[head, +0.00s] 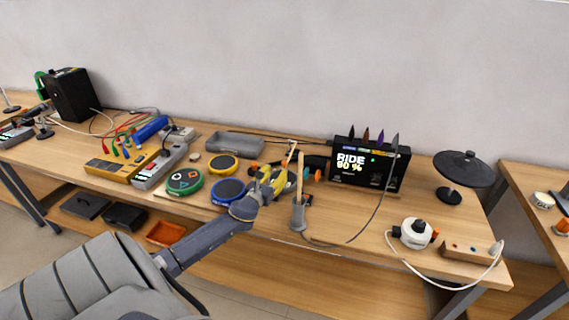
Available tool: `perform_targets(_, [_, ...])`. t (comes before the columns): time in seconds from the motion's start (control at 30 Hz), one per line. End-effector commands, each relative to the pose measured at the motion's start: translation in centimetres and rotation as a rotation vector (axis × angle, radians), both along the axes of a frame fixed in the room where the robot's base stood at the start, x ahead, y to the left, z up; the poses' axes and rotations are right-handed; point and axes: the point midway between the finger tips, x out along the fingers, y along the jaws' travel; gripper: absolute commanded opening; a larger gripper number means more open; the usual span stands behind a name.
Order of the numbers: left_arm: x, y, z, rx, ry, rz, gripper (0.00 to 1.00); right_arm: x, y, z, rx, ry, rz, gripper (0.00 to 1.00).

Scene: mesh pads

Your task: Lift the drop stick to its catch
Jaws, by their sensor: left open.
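A pale wooden stick (300,175) stands nearly upright in the head view, above a small grey stand (298,214) near the table's front edge. A second short pale piece (291,151) leans just behind it; I cannot tell whether the two belong together. No catch can be made out clearly. My left gripper (272,178), yellow and grey, is open just left of the upright stick. Whether it touches the stick is unclear. The gripper partly hides what lies behind it. My right gripper is not in view.
Round pads in blue (228,191), yellow (223,164) and green (185,181) lie left of the gripper. A black display box (368,167) stands behind right, with a cable arching beside it. A black cymbal-like disc (463,168) stands farther right. The table's (345,222) front middle is fairly clear.

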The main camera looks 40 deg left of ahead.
Motion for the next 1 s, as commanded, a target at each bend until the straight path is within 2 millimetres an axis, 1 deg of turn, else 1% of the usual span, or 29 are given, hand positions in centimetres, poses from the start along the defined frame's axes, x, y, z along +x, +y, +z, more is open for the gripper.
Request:
perform_targets(0.03, [0.9, 0.3, 0.1, -0.001, -0.001, 0.002, 0.43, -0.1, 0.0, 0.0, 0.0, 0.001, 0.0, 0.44])
perform_targets(0.2, [3.4, 0.8, 0.0, -0.004, -0.002, 0.001, 0.43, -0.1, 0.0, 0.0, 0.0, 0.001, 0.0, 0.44])
perform_targets(0.4, [5.7, 1.5, 0.0, -0.003, -0.002, 0.002, 0.43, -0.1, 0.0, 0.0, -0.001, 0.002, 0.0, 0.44])
perform_targets(0.5, [6.6, 1.7, 0.0, -0.002, -0.001, 0.001, 0.43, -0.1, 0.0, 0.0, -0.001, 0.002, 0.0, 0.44])
perform_targets(0.73, [7.7, 2.0, 0.0, -0.001, -0.001, 0.0, 0.43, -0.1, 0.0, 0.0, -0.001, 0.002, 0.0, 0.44])
perform_targets(1.0, [8.0, 2.1, 0.0, -0.001, 0.0, 0.0, 0.43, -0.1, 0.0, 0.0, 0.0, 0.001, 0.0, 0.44])
